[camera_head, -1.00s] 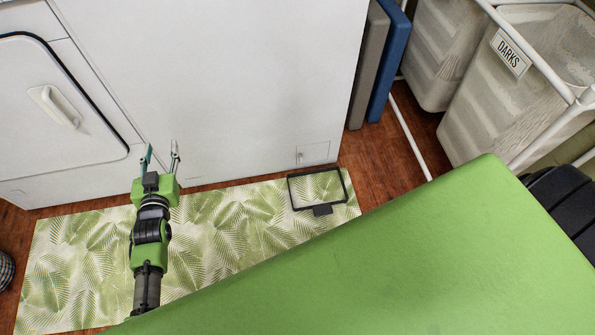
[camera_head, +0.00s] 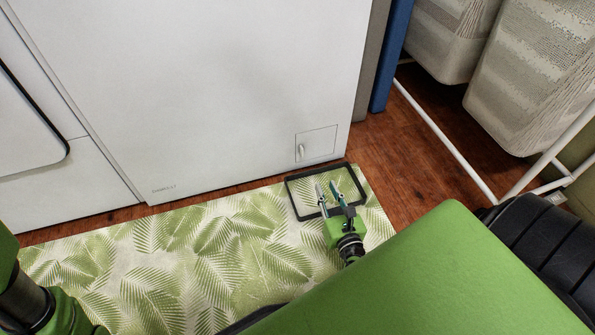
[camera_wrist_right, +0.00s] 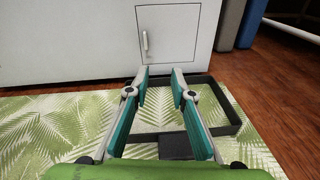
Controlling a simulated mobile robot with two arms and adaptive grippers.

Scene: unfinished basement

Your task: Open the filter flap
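The filter flap (camera_head: 322,143) is a small square panel low on the right of the white machine's front (camera_head: 220,90). It looks closed, with a small upright handle (camera_head: 301,151) at its left side. In the right wrist view the flap (camera_wrist_right: 172,32) and its handle (camera_wrist_right: 145,42) are straight ahead, beyond the fingertips. My right gripper (camera_head: 327,186) is open and empty, a short way in front of the flap and apart from it; its two teal-padded fingers (camera_wrist_right: 160,75) show in the wrist view. My left gripper is not visible; only part of my left arm shows at lower left.
A black-rimmed shallow tray (camera_head: 291,199) lies on the leaf-patterned mat (camera_head: 200,255) below the flap, around and under my right gripper. Grey and blue panels (camera_head: 391,55) stand right of the machine. A white rack frame (camera_head: 440,135) with laundry bags (camera_head: 535,75) is farther right.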

